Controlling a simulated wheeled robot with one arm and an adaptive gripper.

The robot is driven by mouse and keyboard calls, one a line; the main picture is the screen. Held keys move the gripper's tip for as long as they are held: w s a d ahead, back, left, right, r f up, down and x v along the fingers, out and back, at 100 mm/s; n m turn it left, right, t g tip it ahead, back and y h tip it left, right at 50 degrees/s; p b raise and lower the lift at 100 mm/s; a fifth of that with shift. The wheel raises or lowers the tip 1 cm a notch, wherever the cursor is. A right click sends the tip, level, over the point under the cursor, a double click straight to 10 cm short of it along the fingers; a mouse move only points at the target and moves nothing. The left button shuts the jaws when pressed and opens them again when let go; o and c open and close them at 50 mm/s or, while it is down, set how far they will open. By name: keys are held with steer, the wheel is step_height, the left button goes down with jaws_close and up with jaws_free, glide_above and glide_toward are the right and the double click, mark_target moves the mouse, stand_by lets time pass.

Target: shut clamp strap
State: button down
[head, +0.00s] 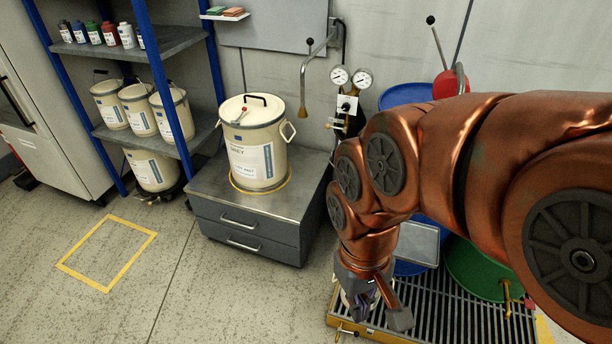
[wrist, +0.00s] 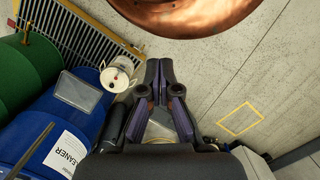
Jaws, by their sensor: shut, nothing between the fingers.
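My gripper (head: 380,312) hangs low over the front left part of a slatted grate in the head view. In the wrist view its two dark fingers (wrist: 159,64) come together at the tips, with nothing held. A small white container (wrist: 118,72) stands on or by the grate, just left of the fingers. In the head view it is mostly hidden behind my gripper. A brass-coloured fitting (head: 346,330) shows at the grate's front left corner. I cannot make out a clamp strap for certain, nor whether it is open or closed.
A blue drum (wrist: 70,105) and a green drum (wrist: 25,72) lie close to the grate (wrist: 75,40). A cream pail (head: 256,150) stands on a grey cabinet (head: 215,190). The floor by the yellow square (head: 107,252) is clear.

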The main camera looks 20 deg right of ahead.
steer(key=shift+w, duration=0.15)
steer(key=w+d+f+m+t+b, duration=0.35)
steer(key=w+f+b, duration=0.5)
steer(key=w, duration=0.65)
steer(key=w+d+f+m+t+h+b, duration=0.1)
steer(key=w+d+f+m+t+b, duration=0.4)
steer(key=w, duration=1)
steer(key=w+d+f+m+t+b, duration=0.2)
steer(key=w+d+f+m+b, duration=0.2)
steer(key=w+f+b, duration=0.9)
steer(key=w+d+f+m+t+h+b, duration=0.1)
steer(key=w+d+f+m+t+b, duration=0.2)
steer(key=w+d+f, duration=0.4)
steer(key=w+d+f+m+t+h+b, duration=0.25)
steer(key=w+d+f+b, duration=0.25)
steer(key=w, duration=0.4)
steer(key=w+d+f+m+t+b, duration=0.1)
steer(key=d+f+m+b, duration=0.2)
steer(key=d+f+b, duration=0.1)
steer(key=w+d+f+m+t+h+b, duration=0.1)
steer(key=w+d+f+m+t+b, duration=0.1)
steer(key=d+f, duration=0.4)
step_height(320, 180, down, 2)
steer(key=m+b, duration=0.1)
steer(key=b, duration=0.1)
steer(key=shift+w+d+b, duration=0.15)
steer(key=shift+w+b, duration=0.1)
steer(key=shift+b, duration=0.1)
